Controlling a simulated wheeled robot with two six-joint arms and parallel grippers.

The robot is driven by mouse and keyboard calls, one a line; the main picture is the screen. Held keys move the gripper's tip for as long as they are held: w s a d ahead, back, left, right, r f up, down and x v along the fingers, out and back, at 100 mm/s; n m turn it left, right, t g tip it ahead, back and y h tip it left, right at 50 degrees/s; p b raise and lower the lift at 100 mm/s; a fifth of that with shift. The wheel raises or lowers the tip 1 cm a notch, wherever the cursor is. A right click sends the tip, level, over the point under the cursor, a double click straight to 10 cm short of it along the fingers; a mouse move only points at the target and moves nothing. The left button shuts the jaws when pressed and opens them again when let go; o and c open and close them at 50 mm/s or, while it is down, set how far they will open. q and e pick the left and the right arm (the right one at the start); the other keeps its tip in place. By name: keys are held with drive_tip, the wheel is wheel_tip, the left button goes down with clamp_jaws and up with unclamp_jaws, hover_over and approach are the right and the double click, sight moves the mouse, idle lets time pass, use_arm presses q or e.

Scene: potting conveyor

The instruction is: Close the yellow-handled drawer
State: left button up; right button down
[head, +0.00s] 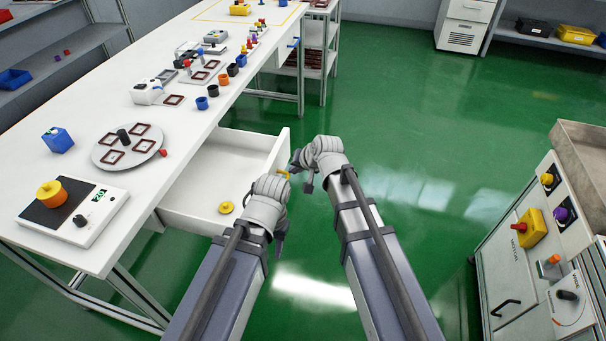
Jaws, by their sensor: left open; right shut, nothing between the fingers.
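The white drawer (212,170) stands pulled out from under the long white bench, its front panel facing right. Its yellow handle (283,173) shows only as a small piece between my two grippers. My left gripper (279,226) is open at the near end of the drawer front and hides part of it. My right gripper (301,172) is shut and empty, just right of the handle. Whether it touches the handle or the front I cannot tell. A round yellow piece (226,207) lies inside the drawer.
The bench top (60,150) holds a scale (107,200), a round grey plate (100,155), a blue box (57,139) and several small cups. A control cabinet (505,270) stands at the right. The green floor (440,150) between is clear.

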use_arm(q)
drive_tip(key=shift+r, duration=0.15)
use_arm(e)
drive_tip(key=shift+w+a+r, duration=0.1)
drive_tip(key=shift+w+a, duration=0.1)
drive_tip(key=shift+a, duration=0.45)
drive_tip(key=shift+w+a+r, duration=0.1)
drive_tip(key=shift+w+a, duration=0.1)
drive_tip(key=shift+a, duration=0.45)
drive_tip(key=shift+a, duration=0.1)
